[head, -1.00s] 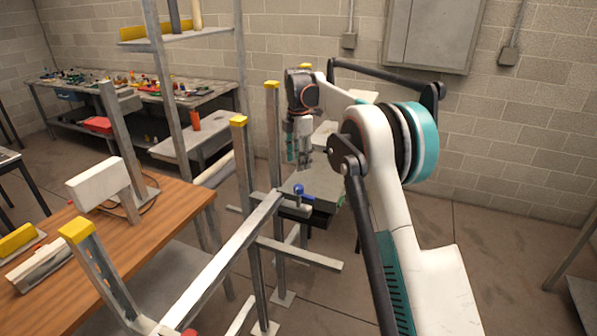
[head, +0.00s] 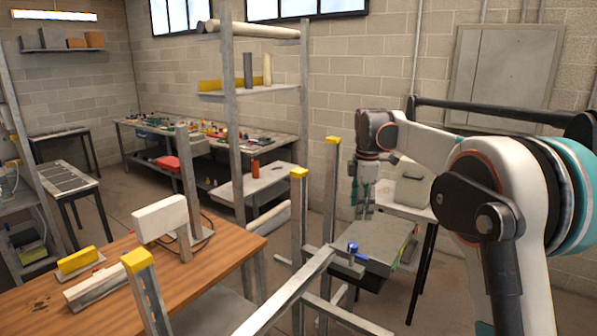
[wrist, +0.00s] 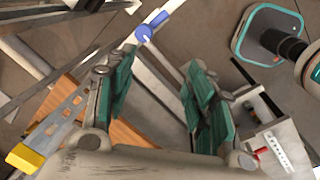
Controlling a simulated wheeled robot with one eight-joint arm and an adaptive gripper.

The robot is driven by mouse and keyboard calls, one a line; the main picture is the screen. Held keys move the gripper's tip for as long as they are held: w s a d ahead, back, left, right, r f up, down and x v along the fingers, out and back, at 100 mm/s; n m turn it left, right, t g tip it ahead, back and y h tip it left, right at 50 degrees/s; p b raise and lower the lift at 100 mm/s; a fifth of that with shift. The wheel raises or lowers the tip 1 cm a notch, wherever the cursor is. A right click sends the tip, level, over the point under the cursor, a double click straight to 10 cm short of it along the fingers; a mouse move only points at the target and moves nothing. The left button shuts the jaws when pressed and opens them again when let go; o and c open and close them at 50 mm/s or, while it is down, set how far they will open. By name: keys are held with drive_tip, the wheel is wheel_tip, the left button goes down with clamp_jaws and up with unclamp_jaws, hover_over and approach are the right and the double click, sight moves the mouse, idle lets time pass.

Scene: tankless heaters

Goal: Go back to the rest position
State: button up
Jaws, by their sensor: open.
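My gripper (head: 362,212) hangs fingers-down from my arm, right of centre in the head view. In the wrist view its two teal-padded fingers (wrist: 160,100) are spread apart with nothing between them. A metal rack with yellow-capped posts (head: 299,215) stands just left of my gripper. A blue-handled valve (head: 353,248) sits on the rack's rail, below the gripper in the head view. The blue handle also shows beyond the fingertips in the wrist view (wrist: 150,30).
A wooden table (head: 125,275) with a white block-shaped fixture (head: 160,219) is at the left front. A cluttered workbench (head: 210,138) runs along the back wall. A grey box (head: 411,184) stands on a stand behind my gripper. Bare floor (head: 115,205) shows between the tables at left.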

drive_tip(key=s+m+t+b, duration=0.4)
drive_tip(key=s+m, duration=0.5)
drive_tip(key=s, duration=1.3)
drive_tip(key=s+f+m+t+b, duration=0.1)
drive_tip(key=s+f+m+b, duration=0.1)
drive_tip(key=s+f+m, duration=0.2)
drive_tip(key=s+f+m+t+b, duration=0.1)
drive_tip(key=s+f+m+b, duration=0.2)
drive_tip(key=s+f, duration=0.7)
drive_tip(key=s+m, duration=0.1)
drive_tip(key=s, duration=0.5)
drive_tip(key=shift+f+m, duration=0.35)
drive_tip(key=shift+m, duration=0.05)
